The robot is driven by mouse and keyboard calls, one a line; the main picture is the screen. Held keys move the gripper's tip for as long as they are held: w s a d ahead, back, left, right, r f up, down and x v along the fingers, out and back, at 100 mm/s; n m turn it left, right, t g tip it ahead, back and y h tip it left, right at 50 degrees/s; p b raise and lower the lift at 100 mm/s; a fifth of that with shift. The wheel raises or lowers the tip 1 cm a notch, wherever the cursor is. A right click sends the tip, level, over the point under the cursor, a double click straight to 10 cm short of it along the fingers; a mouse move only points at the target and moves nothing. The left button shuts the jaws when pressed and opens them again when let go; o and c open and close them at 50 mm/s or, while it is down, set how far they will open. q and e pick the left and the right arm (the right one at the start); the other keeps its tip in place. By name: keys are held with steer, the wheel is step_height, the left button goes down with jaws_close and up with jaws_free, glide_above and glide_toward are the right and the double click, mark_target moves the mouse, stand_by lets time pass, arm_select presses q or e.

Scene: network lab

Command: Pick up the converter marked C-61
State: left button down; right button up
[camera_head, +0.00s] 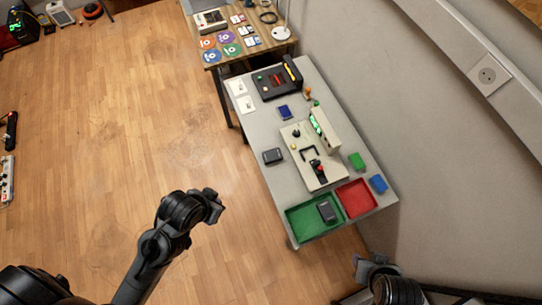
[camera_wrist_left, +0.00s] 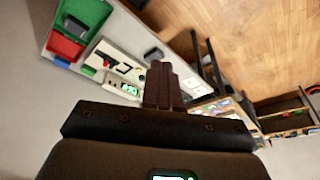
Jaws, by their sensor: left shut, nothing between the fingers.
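No C-61 marking is readable, so I cannot tell which small box is that converter. A dark box (camera_head: 272,156) lies on the left part of the grey table (camera_head: 258,128). Another dark box (camera_head: 326,212) lies in the green tray (camera_head: 300,232). A blue box (camera_head: 284,112), a green box (camera_head: 357,161) and another blue box (camera_head: 378,183) lie on the table. My left gripper (camera_head: 212,206) is over the floor left of the table, apart from everything; its fingers are shut and empty in the left wrist view (camera_wrist_left: 162,88). My right gripper (camera_head: 366,268) is at the lower right, its fingers unclear.
A red tray (camera_head: 356,198) adjoins the green tray. A beige test device (camera_head: 300,148) with a green display stands mid-table. A black device (camera_head: 276,82) stands at the far end. A wooden table (camera_head: 250,48) with discs stands beyond.

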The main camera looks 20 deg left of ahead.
arm_select(q)
steer(key=c, duration=1.8)
jaws_free()
steer(key=o, duration=1.7)
